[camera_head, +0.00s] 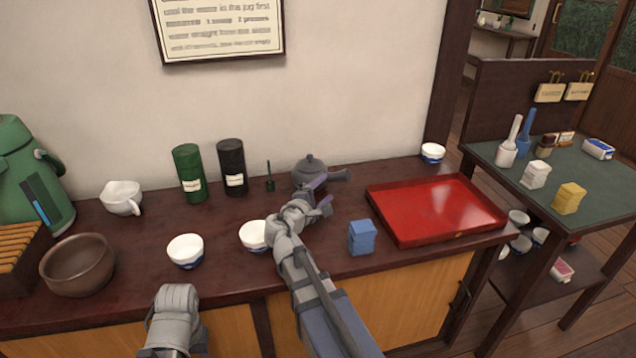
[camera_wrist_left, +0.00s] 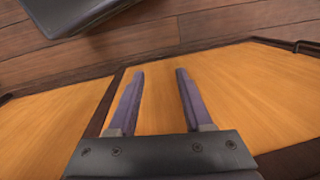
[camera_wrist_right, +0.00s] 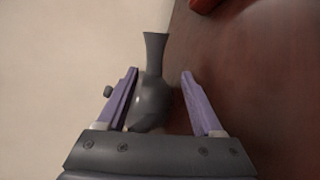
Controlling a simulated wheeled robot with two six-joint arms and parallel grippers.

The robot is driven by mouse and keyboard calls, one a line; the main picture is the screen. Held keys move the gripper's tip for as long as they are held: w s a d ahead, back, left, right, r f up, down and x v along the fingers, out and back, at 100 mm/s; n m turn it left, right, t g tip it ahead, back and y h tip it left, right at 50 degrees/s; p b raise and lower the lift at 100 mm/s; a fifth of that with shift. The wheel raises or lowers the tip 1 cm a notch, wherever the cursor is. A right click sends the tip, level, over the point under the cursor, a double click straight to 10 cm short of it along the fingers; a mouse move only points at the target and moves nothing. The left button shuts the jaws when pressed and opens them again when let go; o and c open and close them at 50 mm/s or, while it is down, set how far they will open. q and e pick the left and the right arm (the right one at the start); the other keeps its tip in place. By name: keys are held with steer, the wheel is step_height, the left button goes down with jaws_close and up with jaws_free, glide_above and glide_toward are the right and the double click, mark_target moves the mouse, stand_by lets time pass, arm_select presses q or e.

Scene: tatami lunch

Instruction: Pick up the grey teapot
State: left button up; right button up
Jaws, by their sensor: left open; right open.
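The grey teapot (camera_head: 308,170) stands on the dark counter against the wall, its side handle pointing right. My right gripper (camera_head: 322,197) is open in front of it and partly covers its lower body. In the right wrist view the teapot (camera_wrist_right: 152,98) shows between the two open purple fingers (camera_wrist_right: 158,75), its handle pointing up in the picture and its lid knob at the left. A gap shows by the right finger; contact with the left one is unclear. My left gripper (camera_wrist_left: 160,76) is open and empty, facing the wooden cabinet front.
A red tray (camera_head: 437,208) lies right of the teapot, with a blue block (camera_head: 361,238) in front. A white cup (camera_head: 255,235) is beside my right arm. A dark canister (camera_head: 231,167) and a green canister (camera_head: 188,173) stand to the left. The wall is close behind.

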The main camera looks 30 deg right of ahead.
mark_target(334, 178)
steer(key=shift+r+x, duration=0.25)
steer(key=shift+x, duration=1.7)
steer(key=shift+r+x, duration=0.2)
steer(key=shift+x, duration=1.75)
jaws_close()
